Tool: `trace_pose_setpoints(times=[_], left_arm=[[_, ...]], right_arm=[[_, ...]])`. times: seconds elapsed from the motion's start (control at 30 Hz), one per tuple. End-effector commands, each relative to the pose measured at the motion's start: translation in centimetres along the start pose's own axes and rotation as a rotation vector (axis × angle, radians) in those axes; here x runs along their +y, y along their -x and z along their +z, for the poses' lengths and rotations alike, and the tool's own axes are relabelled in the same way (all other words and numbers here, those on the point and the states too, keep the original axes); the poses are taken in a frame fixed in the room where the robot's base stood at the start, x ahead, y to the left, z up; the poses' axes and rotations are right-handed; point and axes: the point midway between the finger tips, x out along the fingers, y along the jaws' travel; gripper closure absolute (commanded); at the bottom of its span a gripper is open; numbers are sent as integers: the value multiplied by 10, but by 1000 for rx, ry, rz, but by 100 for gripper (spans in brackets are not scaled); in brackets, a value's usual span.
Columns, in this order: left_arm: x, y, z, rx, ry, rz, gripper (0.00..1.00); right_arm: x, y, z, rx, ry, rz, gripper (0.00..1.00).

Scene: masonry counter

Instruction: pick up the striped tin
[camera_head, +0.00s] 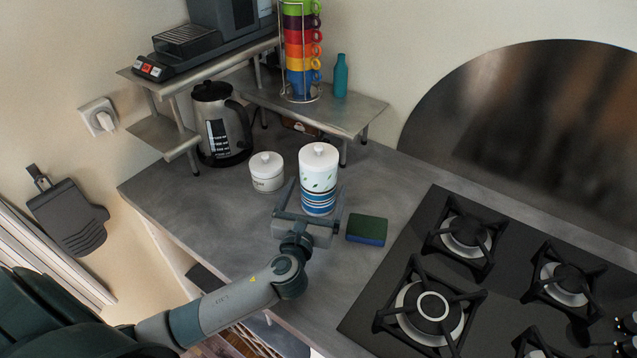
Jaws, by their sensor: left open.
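The striped tin (318,203), with blue and white bands, stands on the grey counter. A white lidded canister with a leaf pattern (318,168) appears stacked directly on top of it. My left gripper (316,190) is open at the tin, with one finger on its left side and one on its right. I cannot tell whether the fingers touch it. The palm is on the near side and hides part of the tin's base. My right gripper is not in view.
A small white lidded pot (267,172) stands close left of the stack. A green and blue sponge (367,230) lies close right, before the black gas hob (480,285). A kettle (221,125) and a raised shelf (345,112) with stacked cups (301,50) and a teal bottle (340,77) are behind.

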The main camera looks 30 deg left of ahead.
Motion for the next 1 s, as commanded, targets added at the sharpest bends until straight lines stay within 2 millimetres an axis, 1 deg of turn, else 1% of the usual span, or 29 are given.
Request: trace_pose_setpoints(times=[0.3,0.33,0.37,0.4,0.47,0.5,0.53,0.87,1.0], left_arm=[[0,0,0,0,0,0,9],[0,0,0,0,0,0,14],[0,0,0,0,0,0,21],[0,0,0,0,0,0,31],[0,0,0,0,0,0,45],[0,0,0,0,0,0,55],[0,0,0,0,0,0,60],[0,0,3,-2,1,0,60],[0,0,10,-4,1,-1,60]], right_arm=[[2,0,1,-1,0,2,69],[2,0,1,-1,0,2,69],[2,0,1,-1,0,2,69],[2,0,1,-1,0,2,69],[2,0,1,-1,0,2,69],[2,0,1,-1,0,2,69],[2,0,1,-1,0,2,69],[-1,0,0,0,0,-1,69],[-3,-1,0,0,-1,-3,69]])
